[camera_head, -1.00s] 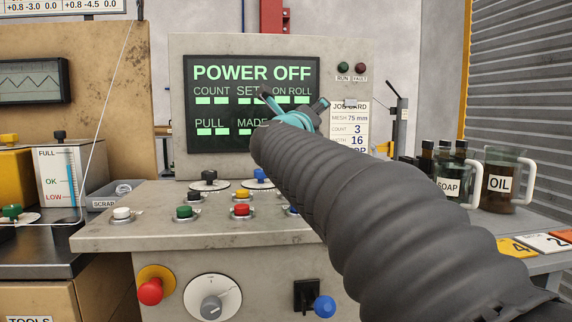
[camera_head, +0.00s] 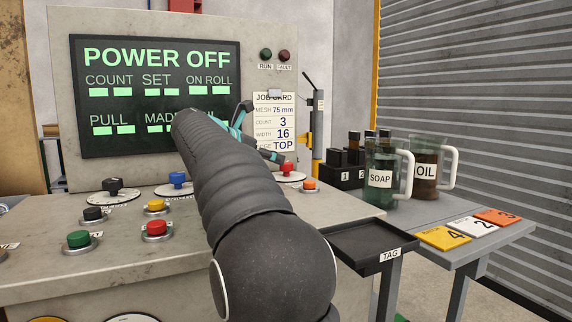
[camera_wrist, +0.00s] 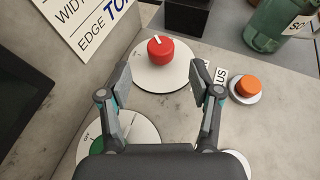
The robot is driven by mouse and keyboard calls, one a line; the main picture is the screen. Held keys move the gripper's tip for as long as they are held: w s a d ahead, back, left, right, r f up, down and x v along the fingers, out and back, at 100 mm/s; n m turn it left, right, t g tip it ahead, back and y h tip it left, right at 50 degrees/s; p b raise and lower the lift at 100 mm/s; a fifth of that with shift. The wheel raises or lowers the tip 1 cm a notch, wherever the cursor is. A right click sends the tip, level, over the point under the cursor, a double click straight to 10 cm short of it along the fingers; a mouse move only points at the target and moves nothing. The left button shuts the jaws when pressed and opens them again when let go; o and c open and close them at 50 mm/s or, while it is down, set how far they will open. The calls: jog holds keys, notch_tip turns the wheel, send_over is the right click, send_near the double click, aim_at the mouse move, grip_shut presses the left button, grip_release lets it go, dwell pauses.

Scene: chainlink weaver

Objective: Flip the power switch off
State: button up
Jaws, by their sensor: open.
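The display screen (camera_head: 155,95) on the grey machine reads "POWER OFF". No control in view carries a readable power label, so I cannot tell which is the power switch. My gripper (camera_head: 257,135) is open and empty in front of the job card (camera_head: 274,128). In the wrist view its fingers (camera_wrist: 160,78) are spread, with a red knob (camera_wrist: 160,48) on a white dial lying between and beyond the tips. The red knob also shows in the head view (camera_head: 288,168). The front panel's lower controls are out of view or cut off.
An orange button (camera_head: 309,185) is right of the red dial. Green (camera_head: 78,239), red (camera_head: 157,228) and yellow (camera_head: 156,205) buttons sit on the console. A black tag tray (camera_head: 375,240), soap jug (camera_head: 381,178) and oil jug (camera_head: 425,165) stand to the right.

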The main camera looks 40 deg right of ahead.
aim_at(286, 163)
jog(key=x, duration=0.7)
jog(key=shift+d, duration=0.35)
jog(key=c, duration=1.2)
